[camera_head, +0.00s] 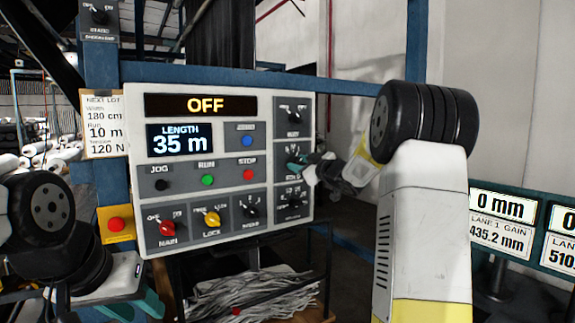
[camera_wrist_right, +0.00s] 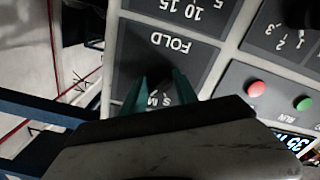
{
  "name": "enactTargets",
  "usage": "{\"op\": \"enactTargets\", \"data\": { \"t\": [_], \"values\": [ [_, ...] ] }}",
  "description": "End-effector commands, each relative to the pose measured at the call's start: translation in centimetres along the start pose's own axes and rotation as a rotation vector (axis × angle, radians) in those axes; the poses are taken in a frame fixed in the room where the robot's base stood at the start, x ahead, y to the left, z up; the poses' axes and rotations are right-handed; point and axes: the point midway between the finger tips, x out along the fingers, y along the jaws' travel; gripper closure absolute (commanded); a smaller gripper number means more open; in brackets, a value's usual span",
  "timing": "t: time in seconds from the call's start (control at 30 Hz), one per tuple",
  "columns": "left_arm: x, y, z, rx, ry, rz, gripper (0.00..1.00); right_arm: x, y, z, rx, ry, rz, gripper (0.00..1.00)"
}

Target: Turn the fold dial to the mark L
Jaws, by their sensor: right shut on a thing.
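The fold dial (camera_wrist_right: 152,82) is on the right column of the grey control panel (camera_head: 226,100). The right wrist view shows it upside down, with its FOLD label (camera_wrist_right: 170,43) and the marks S and M (camera_wrist_right: 160,98). The mark L and the dial's pointer cannot be made out. My right gripper (camera_head: 300,165) is at the dial in the head view, its teal fingers (camera_wrist_right: 157,88) shut on the dial and covering most of it. My left gripper (camera_head: 150,303) is low at the left, away from the panel; its finger opening is unclear.
Other dials sit above (camera_head: 293,114) and below (camera_head: 292,198) the fold dial. JOG, RUN and STOP buttons (camera_head: 208,180) lie to the left. A red button (camera_head: 116,224) is left of the panel. A bin of grey strips (camera_head: 245,292) stands below.

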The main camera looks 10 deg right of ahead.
Motion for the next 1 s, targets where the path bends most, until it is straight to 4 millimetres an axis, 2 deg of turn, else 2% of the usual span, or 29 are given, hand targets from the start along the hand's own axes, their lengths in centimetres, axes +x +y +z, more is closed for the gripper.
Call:
{"op": "enactTargets", "data": {
  "t": [0.2,0.23,0.3,0.33,0.67,0.77,1.0],
  "values": [
    [0.0,0.0,0.0,0.0,0.0,0.0,0.64,0.0,0.0,0.1,0.003,-0.002,0.0,1.0],
    [0.0,0.0,0.0,0.0,0.0,0.0,0.64,0.0,0.0,0.1,0.003,-0.002,0.0,0.59],
    [0.0,0.0,0.0,0.0,0.0,0.0,0.64,0.0,0.0,0.1,0.002,-0.002,0.0,0.45],
    [0.0,0.0,0.0,0.0,0.0,0.0,0.64,0.0,0.0,0.1,0.002,-0.002,0.0,0.43],
    [0.0,0.0,0.0,0.0,0.0,0.0,0.64,-0.2,0.0,0.0,0.001,-0.001,0.001,0.43],
    [0.0,0.0,0.0,0.0,0.0,0.0,0.64,-1.2,0.1,0.1,0.0,-0.002,0.002,0.43],
    [0.0,0.0,0.0,0.0,0.0,0.0,0.64,-5.4,0.1,0.0,0.001,-0.001,0.002,0.43]
  ]
}}
